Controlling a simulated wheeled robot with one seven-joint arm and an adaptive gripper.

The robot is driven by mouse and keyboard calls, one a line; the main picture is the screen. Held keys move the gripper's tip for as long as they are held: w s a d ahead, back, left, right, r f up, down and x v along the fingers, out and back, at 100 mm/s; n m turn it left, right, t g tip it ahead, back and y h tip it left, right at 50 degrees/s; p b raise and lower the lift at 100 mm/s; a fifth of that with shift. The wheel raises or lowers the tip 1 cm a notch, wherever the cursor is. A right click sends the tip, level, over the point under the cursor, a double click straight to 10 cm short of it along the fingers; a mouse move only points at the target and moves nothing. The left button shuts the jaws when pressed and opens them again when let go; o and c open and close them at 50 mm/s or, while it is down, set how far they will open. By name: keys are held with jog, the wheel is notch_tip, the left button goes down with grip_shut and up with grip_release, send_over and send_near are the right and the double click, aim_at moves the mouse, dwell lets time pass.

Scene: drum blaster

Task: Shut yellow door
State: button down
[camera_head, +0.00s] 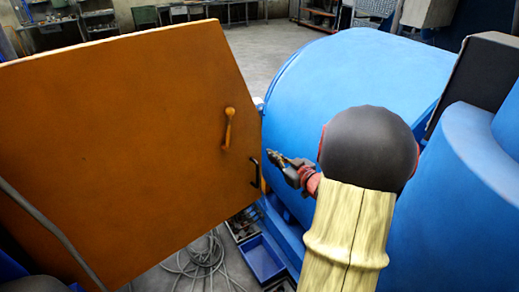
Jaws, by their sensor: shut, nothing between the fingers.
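The yellow-orange door (120,140) fills the left half of the view and stands swung open, its right edge close to the blue drum machine (350,75). It carries an orange lever handle (229,127) and, lower down near its right edge, a black pull handle (254,171). My gripper (272,155) is shut and empty, just right of the door's edge and in front of the blue drum. I cannot tell whether it touches the door. My arm hides part of the drum behind it.
A coiled grey hose (203,258) lies on the floor below the door. A blue bin (261,258) stands beside it under the drum. Workbenches (195,15) line the back wall. Open floor (265,48) shows behind the door and drum.

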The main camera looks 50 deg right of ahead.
jog(key=s+f+t+y, duration=0.1)
jog(key=s+f+t, duration=0.1)
jog(key=s, duration=0.3)
jog(key=b, duration=0.3)
send_near(254, 144)
jog(key=shift+m, duration=0.3)
jog(key=w, duration=0.4)
jog(key=w+d, duration=0.1)
jog(key=w, duration=0.1)
jog(key=shift+w+d+f, duration=0.15)
jog(key=shift+w+f, duration=0.05)
jog(key=shift+w, duration=0.2)
jog(key=shift+w+y, duration=0.1)
jog(key=shift+y, duration=0.2)
